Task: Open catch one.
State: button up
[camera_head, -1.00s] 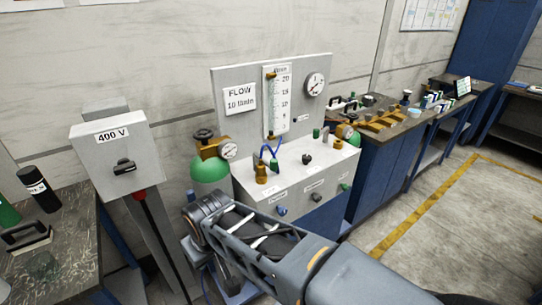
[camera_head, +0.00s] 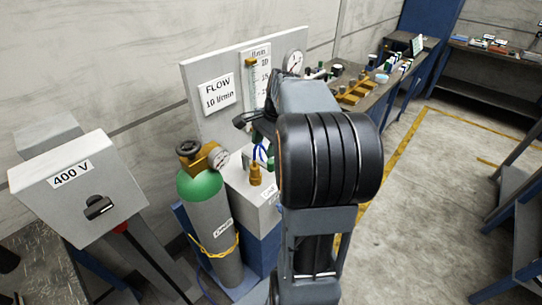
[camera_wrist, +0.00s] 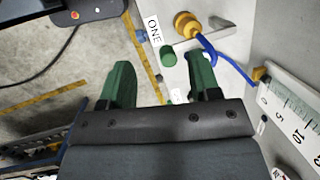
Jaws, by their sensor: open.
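A white label reading ONE (camera_wrist: 154,30) shows in the wrist view on a light grey surface. Beside it are a round green knob (camera_wrist: 168,57) and a brass fitting (camera_wrist: 187,24) with a blue hose. I cannot tell which of these parts is catch one. My gripper (camera_wrist: 158,78) is open, its two green fingers apart, with the green knob just beyond and between the tips. I see nothing held.
A green-topped gas cylinder (camera_head: 208,225) with a brass regulator (camera_head: 203,155) stands left of the box. A 400 V switch box (camera_head: 82,190) is farther left. The upright panel with a flow gauge (camera_head: 256,75) rises behind. Floor (camera_head: 450,180) at right is open.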

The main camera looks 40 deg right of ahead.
aim_at(273, 160)
jog(key=d+m+y+p, duration=0.1)
jog(key=d+m, duration=0.4)
jog(key=d, duration=0.3)
jog(key=shift+m, duration=0.3)
jog(key=x, duration=0.8)
jog(key=p+x, duration=0.1)
jog(key=x, duration=0.3)
jog(key=shift+w+a+f, duration=0.2)
jog(key=shift+w+f, duration=0.05)
jog(key=shift+w, duration=0.1)
grip_shut()
